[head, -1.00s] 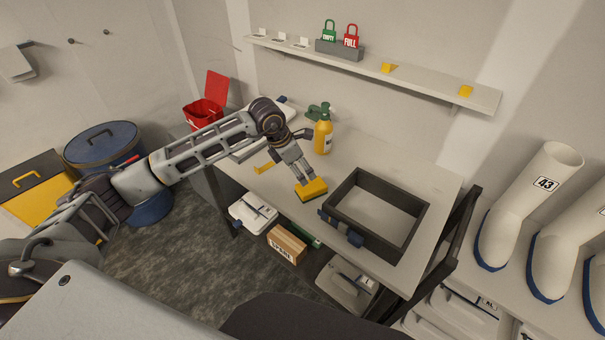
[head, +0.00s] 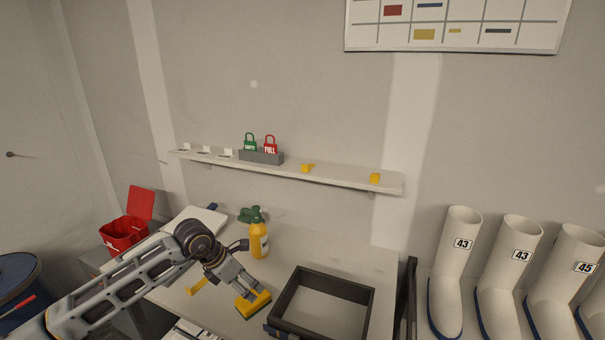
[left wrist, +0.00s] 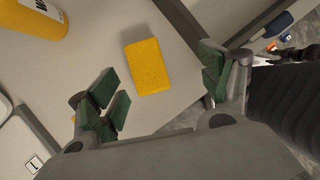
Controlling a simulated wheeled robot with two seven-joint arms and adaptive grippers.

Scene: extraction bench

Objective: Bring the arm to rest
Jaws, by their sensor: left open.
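My left arm comes in from the left in the head view, and its left gripper (head: 247,292) is over the bench, just above a yellow sponge (head: 260,304). In the left wrist view the left gripper (left wrist: 165,90) is open, with its green fingers spread wide on either side of the sponge (left wrist: 148,66). The sponge lies on the bench top (left wrist: 185,112), and no finger visibly touches it. My right gripper is in neither view.
A black open-topped frame (head: 322,276) is right of the sponge. A yellow bottle (head: 259,241) stands behind the gripper. A red bin (head: 124,236) is at the left. A wall shelf (head: 340,179) carries padlocks and yellow pieces. White boots (head: 457,262) stand at the right.

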